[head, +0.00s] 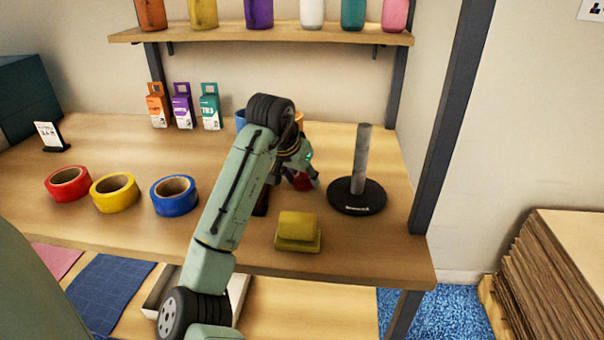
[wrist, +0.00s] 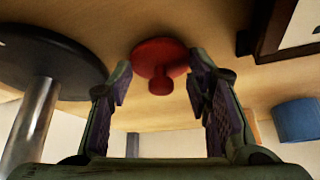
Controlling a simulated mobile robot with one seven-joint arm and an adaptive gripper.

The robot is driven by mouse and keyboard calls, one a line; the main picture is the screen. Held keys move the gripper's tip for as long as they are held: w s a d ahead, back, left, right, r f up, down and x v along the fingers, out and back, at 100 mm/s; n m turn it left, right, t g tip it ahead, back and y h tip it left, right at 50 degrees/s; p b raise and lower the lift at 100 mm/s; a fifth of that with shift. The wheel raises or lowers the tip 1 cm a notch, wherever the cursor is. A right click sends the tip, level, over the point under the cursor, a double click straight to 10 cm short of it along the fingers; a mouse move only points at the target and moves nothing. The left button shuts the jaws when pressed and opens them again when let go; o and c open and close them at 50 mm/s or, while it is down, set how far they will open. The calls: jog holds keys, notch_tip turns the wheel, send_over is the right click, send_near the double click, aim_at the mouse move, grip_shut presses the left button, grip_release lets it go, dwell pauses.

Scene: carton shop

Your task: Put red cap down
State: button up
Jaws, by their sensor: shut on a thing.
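The red cap (head: 302,182) is at my gripper (head: 306,174) over the workbench, left of the post stand. In the wrist view the red cap (wrist: 158,52) is a round disc with a small knob, between the two fingers of my gripper (wrist: 160,75). The fingers are shut on it, one at each side. The cap is close to the wooden bench top (wrist: 230,85); I cannot tell whether it touches. In the head view my gripper and arm hide part of the cap.
A grey post on a black round base (head: 357,198) stands just right of my gripper. A yellow block (head: 297,230) sits in front. Red (head: 68,183), yellow (head: 115,192) and blue (head: 174,195) tape rolls lie left. A blue container (head: 240,121) stands behind my arm.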

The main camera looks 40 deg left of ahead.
jog(key=shift+f, duration=0.15)
jog(key=o, duration=1)
